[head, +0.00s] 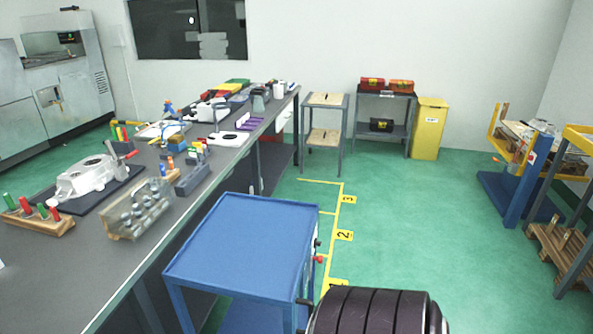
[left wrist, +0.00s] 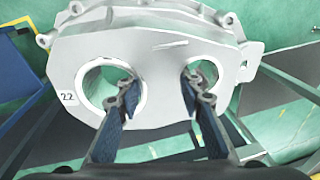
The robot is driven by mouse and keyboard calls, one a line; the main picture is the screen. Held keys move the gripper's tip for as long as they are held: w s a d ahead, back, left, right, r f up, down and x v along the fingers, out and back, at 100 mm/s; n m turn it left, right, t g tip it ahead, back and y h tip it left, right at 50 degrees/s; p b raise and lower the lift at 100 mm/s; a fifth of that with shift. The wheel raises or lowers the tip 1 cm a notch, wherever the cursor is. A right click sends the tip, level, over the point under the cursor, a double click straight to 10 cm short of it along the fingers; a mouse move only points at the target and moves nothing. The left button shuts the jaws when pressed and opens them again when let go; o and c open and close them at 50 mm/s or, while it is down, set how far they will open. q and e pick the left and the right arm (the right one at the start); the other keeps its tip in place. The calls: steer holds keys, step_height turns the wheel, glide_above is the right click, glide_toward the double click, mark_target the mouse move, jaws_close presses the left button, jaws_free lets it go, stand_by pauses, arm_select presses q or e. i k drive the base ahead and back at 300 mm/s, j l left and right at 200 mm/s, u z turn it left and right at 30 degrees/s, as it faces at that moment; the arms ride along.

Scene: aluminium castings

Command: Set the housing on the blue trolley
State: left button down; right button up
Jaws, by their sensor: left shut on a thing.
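The housing (left wrist: 150,60) is a pale grey metal casting with two large round holes and a "22" label, filling the upper part of the left wrist view. My left gripper (left wrist: 159,90) is shut on it, one finger at each hole and the web between them. Neither this housing nor my left gripper shows in the head view. The blue trolley (head: 245,243) stands in the head view beside the long bench, its flat top bare. My right gripper is in neither view.
The grey bench (head: 75,240) runs along the trolley's left side. It carries another pale casting (head: 90,178), a wooden block of coloured-handled tools (head: 38,217) and a rack of metal parts (head: 138,210). Green floor right of the trolley is open, with yellow numbered markings (head: 343,235).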

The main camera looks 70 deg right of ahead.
mark_target(250, 237)
steer(key=z, duration=2.35)
